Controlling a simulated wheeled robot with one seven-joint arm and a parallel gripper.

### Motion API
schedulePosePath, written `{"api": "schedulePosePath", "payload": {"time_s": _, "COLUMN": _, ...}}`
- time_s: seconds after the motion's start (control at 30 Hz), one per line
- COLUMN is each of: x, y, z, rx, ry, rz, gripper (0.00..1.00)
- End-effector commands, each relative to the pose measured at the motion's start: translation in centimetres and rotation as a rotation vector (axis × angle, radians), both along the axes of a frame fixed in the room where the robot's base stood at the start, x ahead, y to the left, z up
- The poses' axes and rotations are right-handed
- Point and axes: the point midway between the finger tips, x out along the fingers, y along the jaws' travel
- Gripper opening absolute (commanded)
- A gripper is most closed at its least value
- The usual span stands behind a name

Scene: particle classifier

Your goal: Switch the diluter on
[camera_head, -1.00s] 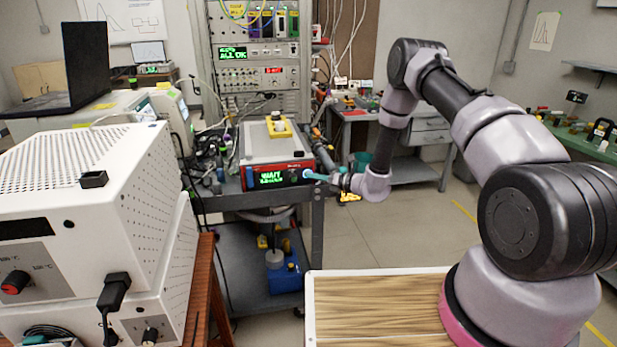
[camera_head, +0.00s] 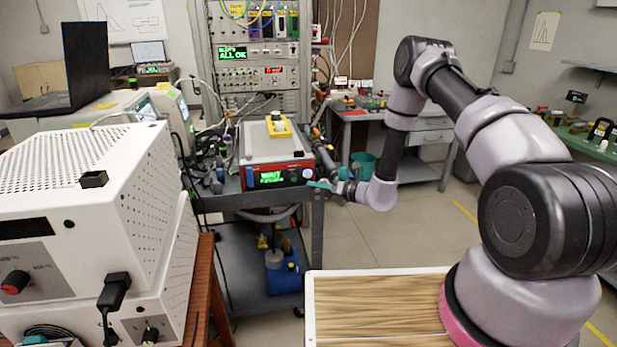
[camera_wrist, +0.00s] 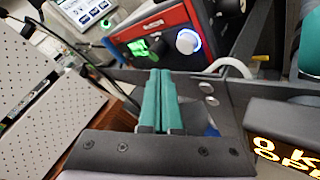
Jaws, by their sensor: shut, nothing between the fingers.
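The red-fronted box (camera_head: 282,176) on the cart looks like the diluter, though no label is legible. Its front has a lit green display (camera_head: 271,177) with text too blurred to read for certain.
The box stands on a dark cart (camera_head: 318,215), whose edge runs close below my fingers. A yellow item (camera_head: 278,126) sits on the box. White instruments (camera_head: 95,200) fill the left foreground. Floor right of the cart is clear.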

Motion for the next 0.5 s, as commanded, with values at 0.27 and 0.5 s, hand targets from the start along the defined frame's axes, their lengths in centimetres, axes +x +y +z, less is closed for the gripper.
{"api": "schedulePosePath", "payload": {"time_s": 0.27, "x": -2.3, "y": -0.5, "z": 0.0, "rx": 0.0, "ry": 0.001, "rz": -0.001, "gripper": 0.0}}
{"api": "schedulePosePath", "payload": {"time_s": 0.5, "x": -2.5, "y": -0.5, "z": 0.0, "rx": 0.001, "ry": -0.001, "rz": -0.001, "gripper": 0.0}}
